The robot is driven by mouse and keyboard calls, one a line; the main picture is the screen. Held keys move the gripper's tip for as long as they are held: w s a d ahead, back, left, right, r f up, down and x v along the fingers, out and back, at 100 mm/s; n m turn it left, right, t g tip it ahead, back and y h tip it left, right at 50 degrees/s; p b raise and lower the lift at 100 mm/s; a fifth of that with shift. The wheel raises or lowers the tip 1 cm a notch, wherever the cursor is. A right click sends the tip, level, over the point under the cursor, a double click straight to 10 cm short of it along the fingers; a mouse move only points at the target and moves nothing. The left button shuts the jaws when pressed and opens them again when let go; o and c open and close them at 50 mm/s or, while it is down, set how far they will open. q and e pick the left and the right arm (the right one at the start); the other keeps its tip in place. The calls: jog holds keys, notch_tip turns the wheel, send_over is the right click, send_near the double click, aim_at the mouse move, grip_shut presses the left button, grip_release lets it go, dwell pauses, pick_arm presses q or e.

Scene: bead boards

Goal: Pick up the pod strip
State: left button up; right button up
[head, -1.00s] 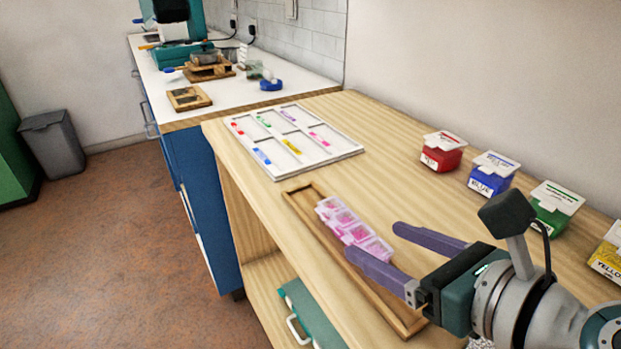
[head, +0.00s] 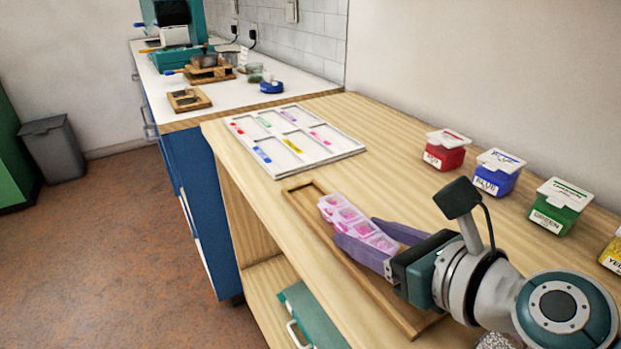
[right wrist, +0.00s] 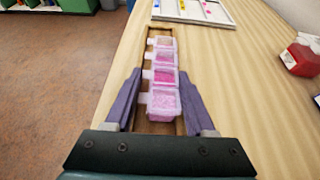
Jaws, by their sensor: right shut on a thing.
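The pod strip (head: 352,221) is a row of several clear compartments holding pink beads. It lies at the wooden tray (head: 302,200), along the tray's length. In the right wrist view the strip (right wrist: 163,77) runs straight away from me, its near end between the fingers. My right gripper (head: 372,240) is shut on the near end of the strip, one purple finger on each side. The fingers (right wrist: 160,100) also show in the right wrist view. I cannot tell whether the strip is clear of the tray's floor. My left gripper is not in view.
A white sectioned board (head: 355,150) with coloured labels lies beyond the tray. Red (head: 444,157), blue (head: 494,181) and green (head: 556,213) bead boxes stand along the wall, with a yellow one (head: 614,252) at the right edge. Bare wood lies between tray and boxes.

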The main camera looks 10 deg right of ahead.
jog(key=shift+d, duration=0.15)
grip_shut()
